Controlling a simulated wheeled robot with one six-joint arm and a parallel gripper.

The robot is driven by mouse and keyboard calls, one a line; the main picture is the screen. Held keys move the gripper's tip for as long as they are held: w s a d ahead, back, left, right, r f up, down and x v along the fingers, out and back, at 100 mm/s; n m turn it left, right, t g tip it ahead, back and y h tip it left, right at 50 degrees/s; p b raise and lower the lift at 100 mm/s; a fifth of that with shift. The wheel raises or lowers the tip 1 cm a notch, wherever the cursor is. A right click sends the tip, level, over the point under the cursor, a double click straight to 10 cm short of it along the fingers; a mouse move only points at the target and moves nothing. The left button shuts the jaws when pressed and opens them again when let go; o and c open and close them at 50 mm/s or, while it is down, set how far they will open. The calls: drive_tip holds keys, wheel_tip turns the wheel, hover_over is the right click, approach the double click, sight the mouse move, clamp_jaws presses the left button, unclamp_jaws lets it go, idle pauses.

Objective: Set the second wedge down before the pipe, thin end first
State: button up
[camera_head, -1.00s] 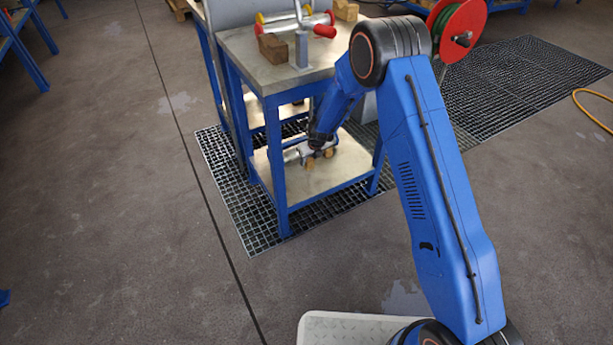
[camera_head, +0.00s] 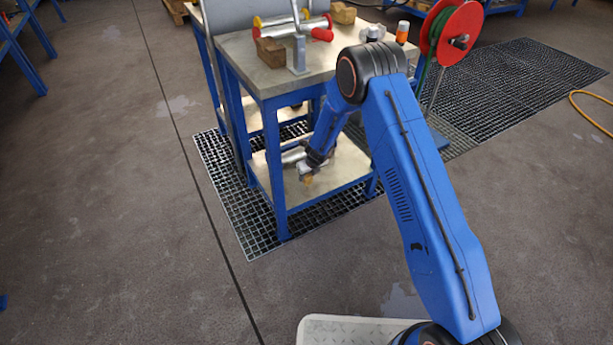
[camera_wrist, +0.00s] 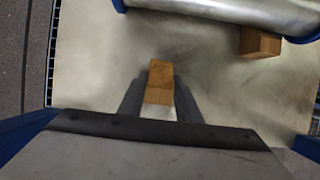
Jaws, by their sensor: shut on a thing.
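My gripper (camera_wrist: 159,102) is shut on a small wooden wedge (camera_wrist: 160,78), held between its two grey fingers. In the head view my gripper (camera_head: 308,178) is low over the lower shelf of the blue-legged bench, and the wedge (camera_head: 309,181) shows below it. The metal pipe (camera_wrist: 225,10) lies across the top of the wrist view, ahead of the wedge and apart from it. Another wooden wedge (camera_wrist: 260,42) sits against the near side of the pipe, to the right. I cannot tell whether the held wedge touches the shelf.
The lower shelf (camera_wrist: 90,60) is bare to the left of the wedge, and its edge with floor grating shows further left.

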drive_tip(key=shift+f, duration=0.1)
drive_tip(key=o, duration=1)
drive_tip(key=shift+o, duration=0.2)
drive_tip(key=v, duration=1.2)
